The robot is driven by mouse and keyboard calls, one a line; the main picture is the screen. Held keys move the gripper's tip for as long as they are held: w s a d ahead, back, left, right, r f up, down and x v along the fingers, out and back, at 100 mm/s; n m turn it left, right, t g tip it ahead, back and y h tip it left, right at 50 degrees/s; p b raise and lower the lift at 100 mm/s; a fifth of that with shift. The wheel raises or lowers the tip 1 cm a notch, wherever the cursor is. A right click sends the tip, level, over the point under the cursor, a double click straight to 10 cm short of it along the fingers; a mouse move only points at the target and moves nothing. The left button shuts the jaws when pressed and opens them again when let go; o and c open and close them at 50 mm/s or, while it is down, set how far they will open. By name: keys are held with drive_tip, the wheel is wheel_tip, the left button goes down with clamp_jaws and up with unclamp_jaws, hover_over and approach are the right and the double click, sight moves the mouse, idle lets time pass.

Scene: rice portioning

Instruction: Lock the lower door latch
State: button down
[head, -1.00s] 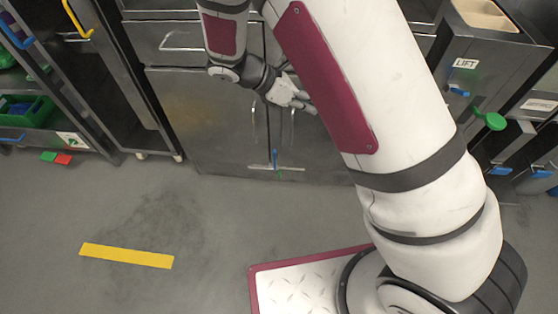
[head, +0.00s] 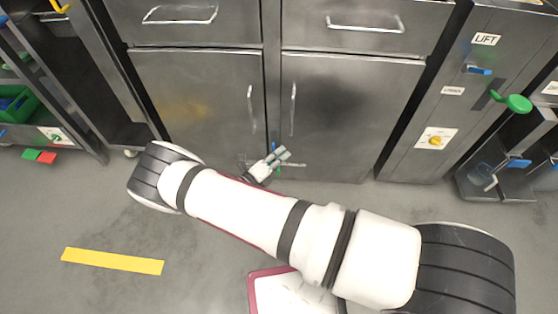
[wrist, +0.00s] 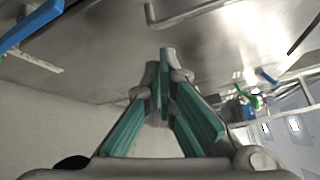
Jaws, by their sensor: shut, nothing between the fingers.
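The lower door latch has a blue lever (head: 274,146) and a pale horizontal bar (head: 294,165) at the bottom of the two steel cabinet doors, where they meet. In the head view my gripper (head: 284,154) is in front of it and hides part of it. In the wrist view the blue lever (wrist: 34,22) is large at the upper left, with the bar (wrist: 32,58) below it. My gripper (wrist: 163,75) is shut and empty there. Its green-padded fingers are to the right of the lever, with a visible gap in the picture.
The left door (head: 195,95) and right door (head: 350,105) look closed, with vertical handles near the middle. A LIFT unit (head: 450,105) with a green knob (head: 515,102) stands right. A yellow floor strip (head: 112,261) lies at left on open floor.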

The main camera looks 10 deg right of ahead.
wheel_tip(320, 180, down, 12)
drive_tip(key=s+n+t+y+b, duration=0.1)
drive_tip(key=n+t+y+b, duration=0.2)
drive_tip(key=n, duration=0.5)
drive_tip(key=shift+s+a+f+t, duration=0.15)
drive_tip(key=shift+a+t, duration=0.3)
drive_tip(key=shift+t, duration=0.35)
drive_tip(key=b+x, duration=0.2)
drive_tip(key=x, duration=0.7)
drive_tip(key=shift+d+f, duration=0.15)
drive_tip(key=a+b, duration=0.1)
drive_tip(key=w+a, duration=0.1)
drive_tip(key=shift+w+a+b, duration=0.3)
drive_tip(key=shift+b, duration=0.1)
drive_tip(key=shift+w+a, duration=0.15)
drive_tip(key=shift+a, duration=0.35)
